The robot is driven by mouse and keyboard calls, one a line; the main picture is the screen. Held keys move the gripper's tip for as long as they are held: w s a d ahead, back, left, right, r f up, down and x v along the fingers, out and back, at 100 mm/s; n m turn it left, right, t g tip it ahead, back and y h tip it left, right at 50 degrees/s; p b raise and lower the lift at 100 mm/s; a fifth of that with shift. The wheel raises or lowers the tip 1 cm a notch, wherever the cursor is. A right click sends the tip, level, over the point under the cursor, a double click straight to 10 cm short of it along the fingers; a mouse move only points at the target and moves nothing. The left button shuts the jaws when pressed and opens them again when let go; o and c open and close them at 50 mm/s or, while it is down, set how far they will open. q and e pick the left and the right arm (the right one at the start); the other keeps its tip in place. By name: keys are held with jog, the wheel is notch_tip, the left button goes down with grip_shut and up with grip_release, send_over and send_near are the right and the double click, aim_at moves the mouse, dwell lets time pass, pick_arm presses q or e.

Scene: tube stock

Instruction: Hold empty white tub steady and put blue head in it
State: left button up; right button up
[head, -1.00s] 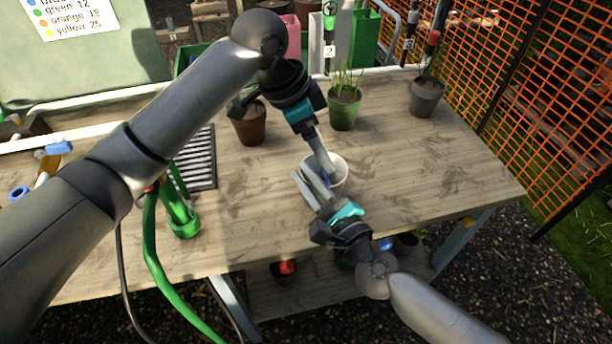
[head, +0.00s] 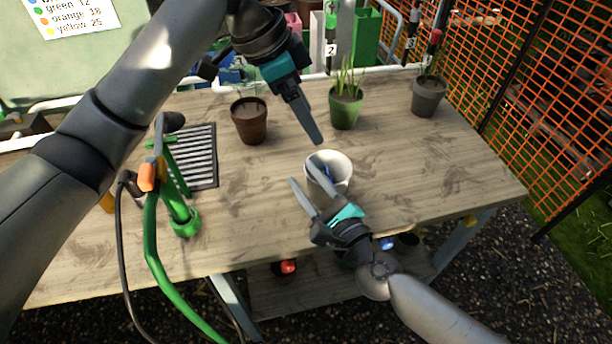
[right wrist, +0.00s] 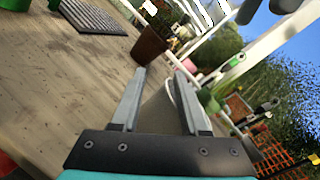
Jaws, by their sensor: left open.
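The white tub (head: 341,163) stands upright on the wooden table, near the middle of the head view. A small piece of the blue head (head: 326,171) shows inside it, partly hidden by a finger of my right gripper. My left gripper (head: 317,138) is open and empty, above and just behind the tub. My right gripper (head: 302,174) is open at the tub's near left side. One finger overlaps the rim and the other is outside. In the right wrist view the tub (right wrist: 160,112) shows between the parted fingers (right wrist: 159,78); contact is unclear.
A brown pot (head: 250,128), a green pot with a plant (head: 345,112) and a grey pot (head: 428,97) stand along the back. A black slatted tray (head: 203,172) and a green hose fixture (head: 185,222) are at left. The table right of the tub is clear.

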jog(key=shift+o, duration=0.6)
jog(key=shift+d+f, duration=0.2)
jog(key=shift+f, duration=0.05)
jog(key=v, duration=1.2)
jog(key=shift+r, duration=0.25)
jog(key=shift+a, duration=0.15)
